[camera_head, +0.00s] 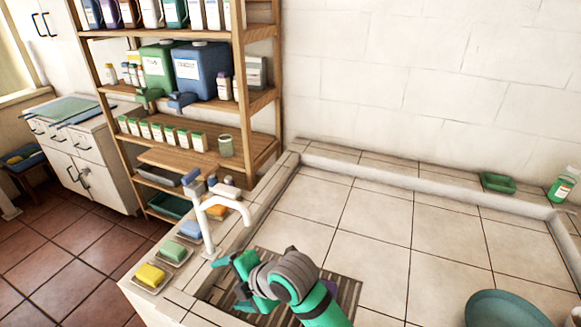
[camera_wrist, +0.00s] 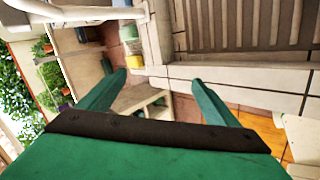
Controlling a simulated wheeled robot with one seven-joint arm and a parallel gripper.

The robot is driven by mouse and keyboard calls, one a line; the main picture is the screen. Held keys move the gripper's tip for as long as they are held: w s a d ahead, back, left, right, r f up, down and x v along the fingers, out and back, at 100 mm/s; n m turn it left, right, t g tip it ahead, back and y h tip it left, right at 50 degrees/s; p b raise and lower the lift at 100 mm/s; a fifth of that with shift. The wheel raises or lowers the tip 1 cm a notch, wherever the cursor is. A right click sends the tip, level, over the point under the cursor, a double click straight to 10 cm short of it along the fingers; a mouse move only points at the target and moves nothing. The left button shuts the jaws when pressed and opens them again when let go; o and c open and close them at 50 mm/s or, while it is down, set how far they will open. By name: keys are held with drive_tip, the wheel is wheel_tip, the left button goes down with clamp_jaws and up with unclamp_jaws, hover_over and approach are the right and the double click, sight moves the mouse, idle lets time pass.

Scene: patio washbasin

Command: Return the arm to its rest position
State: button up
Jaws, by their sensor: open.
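My green gripper (camera_head: 234,280) is over the left end of the washbasin, near the white tap (camera_head: 209,225). In the wrist view my gripper (camera_wrist: 158,82) shows two green fingers spread apart with nothing between them. Beyond the fingers are the basin's tiled edge and the floor below. My grey wrist and green arm reach in from the bottom of the head view, above a slatted drain grate (camera_head: 346,297). The arm hides part of the grate. A small purple thing shows behind the arm, too covered to name.
Sponges on dishes, including a yellow sponge (camera_head: 150,274) and a green sponge (camera_head: 173,250), line the left ledge. A wooden shelf (camera_head: 262,95) with bottles stands behind. A teal bowl (camera_head: 507,308), green dish (camera_head: 497,183) and green bottle (camera_head: 563,185) are at right. The middle tiles are clear.

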drive_tip(key=w+a+r+m+t+y, duration=0.35)
drive_tip(key=a+r+m+t, duration=0.45)
drive_tip(key=m, duration=0.4)
drive_tip(key=s+d+f+m+t+h, duration=0.1)
drive_tip(key=s+d+f+m+h, duration=0.2)
drive_tip(key=s+f+m, duration=0.1)
drive_tip(key=s+d+f+m+t+h, duration=0.1)
drive_tip(key=s+d+f+m+h, duration=0.1)
drive_tip(key=s+d+f+m, duration=0.2)
drive_tip(key=s+d+f+m+t+h, duration=0.2)
drive_tip(key=s+d+f+m+h, duration=0.1)
drive_tip(key=s+f+m, duration=0.3)
drive_tip(key=shift+d+f+m+h, duration=0.35)
drive_tip(key=shift+d+m, duration=0.05)
drive_tip(key=shift+d, duration=0.15)
drive_tip(key=s+d+f+h, duration=0.1)
drive_tip(key=s+d, duration=0.3)
drive_tip(key=s, duration=0.3)
drive_tip(key=s+d+f, duration=0.1)
drive_tip(key=s+d, duration=0.2)
drive_tip(key=s, duration=0.5)
drive_tip(key=s+d+f+g+h, duration=0.1)
drive_tip(key=s+d, duration=0.3)
drive_tip(key=s, duration=0.3)
drive_tip(key=shift+s+d+f+m+h, duration=0.25)
drive_tip(key=shift+s+d+m+h, duration=0.05)
drive_tip(key=shift+d, duration=0.05)
